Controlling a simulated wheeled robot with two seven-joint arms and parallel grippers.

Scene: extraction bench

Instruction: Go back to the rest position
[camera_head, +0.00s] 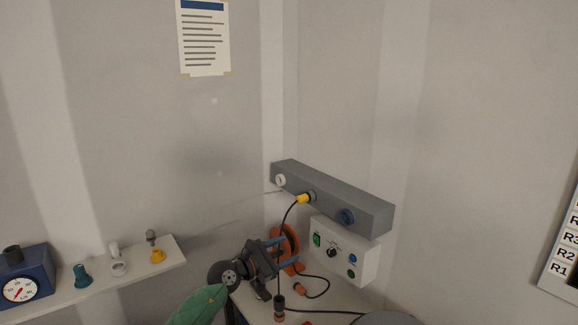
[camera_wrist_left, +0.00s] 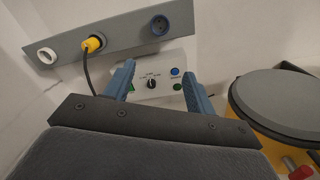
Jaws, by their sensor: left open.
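My left gripper (camera_head: 292,251) is open, with its two blue fingers apart and nothing between them. It is above the bench in the corner, in front of an orange ring-shaped thing (camera_head: 287,240) that it partly hides. In the left wrist view the fingers (camera_wrist_left: 160,80) frame the white control box (camera_wrist_left: 150,92), which stands beyond them. I cannot tell the exact gap to the box. My right gripper is in neither view.
A grey wall rail (camera_head: 340,200) carries a yellow plug (camera_head: 304,198) with a black cable hanging close to my gripper. A shelf (camera_head: 135,272) with a blue gauge (camera_head: 27,275) and small fittings is at left. A grey round lid (camera_wrist_left: 285,100) lies right of my wrist.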

